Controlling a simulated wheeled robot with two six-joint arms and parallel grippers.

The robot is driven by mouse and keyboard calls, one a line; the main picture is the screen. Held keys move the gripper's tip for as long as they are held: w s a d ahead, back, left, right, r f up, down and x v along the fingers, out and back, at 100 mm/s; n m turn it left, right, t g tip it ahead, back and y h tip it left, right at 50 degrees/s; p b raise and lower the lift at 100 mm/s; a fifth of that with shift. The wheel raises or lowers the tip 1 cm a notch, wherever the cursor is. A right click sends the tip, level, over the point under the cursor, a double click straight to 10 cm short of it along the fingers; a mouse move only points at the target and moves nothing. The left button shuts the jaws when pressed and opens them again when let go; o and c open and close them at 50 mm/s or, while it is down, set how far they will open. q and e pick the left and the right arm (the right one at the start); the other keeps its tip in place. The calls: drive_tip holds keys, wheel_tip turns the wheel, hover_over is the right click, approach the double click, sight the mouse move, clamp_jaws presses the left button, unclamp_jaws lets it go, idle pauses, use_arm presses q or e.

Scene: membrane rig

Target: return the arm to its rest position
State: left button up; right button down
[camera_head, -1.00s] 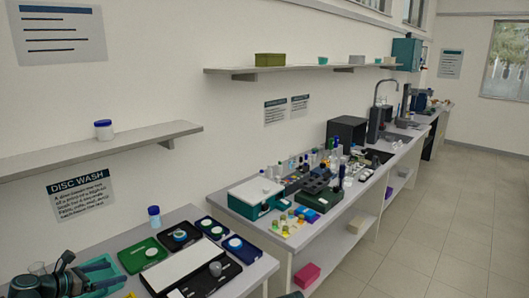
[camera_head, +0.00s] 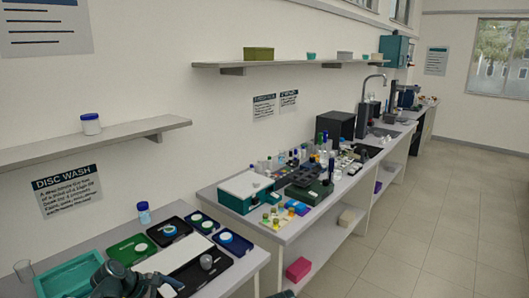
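A dark arm link and gripper of mine (camera_head: 125,283) shows at the bottom left, over the near edge of the left bench. It is in front of the teal tray (camera_head: 62,270) and the white board (camera_head: 183,254). Its fingers are too small and too dark to tell whether they are open or shut. A small dark part of mine shows at the bottom edge right of the bench; no fingers show there.
A green tray (camera_head: 127,250), several dark trays with white discs and a blue-capped bottle (camera_head: 144,212) stand on the left bench. A teal box (camera_head: 246,195) and many small vessels crowd the right bench. The floor (camera_head: 400,240) on the right is clear.

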use_arm(q)
drive_tip(key=s+d+f+m+g+y+b, duration=0.2)
drive_tip(key=s+d+f+m+y, duration=0.2)
drive_tip(key=s+d+m, duration=0.4)
drive_tip(key=s+d+f+m+g+y+b, duration=0.2)
drive_tip(key=s+d+f+m+y, duration=0.2)
drive_tip(key=d+m, duration=0.9)
drive_tip(key=s+f, duration=0.2)
drive_tip(key=s, duration=0.1)
drive_tip(key=shift+s+f+m+g+b, duration=0.15)
drive_tip(key=shift+s+m+g+b, duration=0.15)
drive_tip(key=shift+s+m+g, duration=0.1)
